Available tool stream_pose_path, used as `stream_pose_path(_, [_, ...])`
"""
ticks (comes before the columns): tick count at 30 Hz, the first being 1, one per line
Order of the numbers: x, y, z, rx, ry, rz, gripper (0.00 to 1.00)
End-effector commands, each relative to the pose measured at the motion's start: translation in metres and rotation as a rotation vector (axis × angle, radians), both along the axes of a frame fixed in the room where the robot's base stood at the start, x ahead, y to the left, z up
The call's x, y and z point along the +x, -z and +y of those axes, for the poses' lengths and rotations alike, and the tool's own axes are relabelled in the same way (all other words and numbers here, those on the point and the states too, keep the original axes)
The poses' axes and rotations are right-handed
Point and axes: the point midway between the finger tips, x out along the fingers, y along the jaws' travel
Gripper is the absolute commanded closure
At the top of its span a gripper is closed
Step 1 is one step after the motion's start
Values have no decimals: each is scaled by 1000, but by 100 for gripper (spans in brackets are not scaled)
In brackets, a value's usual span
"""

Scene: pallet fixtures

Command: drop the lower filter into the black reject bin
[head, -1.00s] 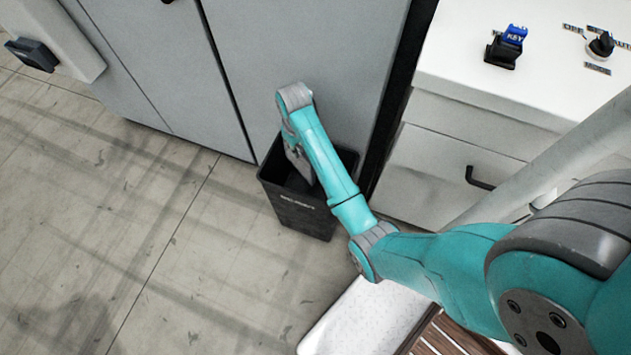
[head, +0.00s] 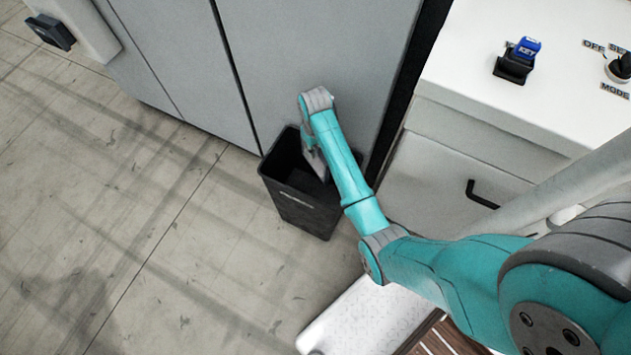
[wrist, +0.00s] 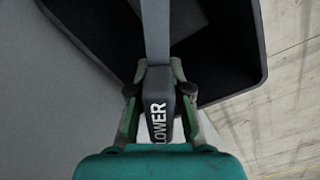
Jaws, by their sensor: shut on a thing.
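My gripper (wrist: 159,92) is shut on the dark handle of the lower filter (wrist: 160,122), which carries the white word LOWER. The filter's grey body shows as a narrow upright strip above the handle in the wrist view. The black reject bin (head: 296,207) stands on the floor against the grey cabinet, with blurred lettering on its front. In the head view my wrist is above the bin's right part, and a grey piece hangs down over the opening. My arm hides the gripper there. The wrist view shows the bin's dark inside and rim (wrist: 258,45) behind the filter.
Grey cabinet doors (head: 285,60) rise behind the bin. A white drawer unit (head: 440,145) with a black handle stands to the right, with a blue key switch (head: 527,47) and a mode knob (head: 620,66) on top. Floor (head: 130,190) is clear at left.

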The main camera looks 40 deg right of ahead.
Motion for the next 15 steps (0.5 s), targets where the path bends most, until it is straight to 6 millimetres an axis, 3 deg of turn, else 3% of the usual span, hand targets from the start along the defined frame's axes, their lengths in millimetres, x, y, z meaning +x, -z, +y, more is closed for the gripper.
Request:
stream_pose_path(6, [0,16,0,0,0,0,100])
stream_pose_path(15, [0,20,0,0,0,-1,100])
